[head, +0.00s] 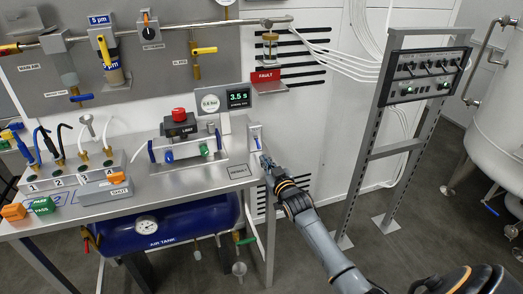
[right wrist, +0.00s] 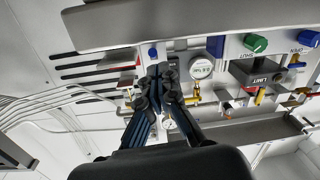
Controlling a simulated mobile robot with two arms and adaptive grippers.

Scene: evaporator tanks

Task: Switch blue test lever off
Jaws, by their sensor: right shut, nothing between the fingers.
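A small white box with a blue lever (head: 257,143) stands at the right end of the steel bench, right of the display; I take it for the test lever. My right gripper (head: 265,160) is shut and empty, its tips just below and beside this box at the bench's right edge. In the right wrist view, the shut fingers (right wrist: 160,70) point toward a small blue piece (right wrist: 152,53) just beyond the tips, likely the lever's end. I cannot tell whether they touch. My left gripper is not in view.
A red FAULT sign (head: 265,77) hangs above. A rack panel (head: 425,75) stands right; floor between is clear.

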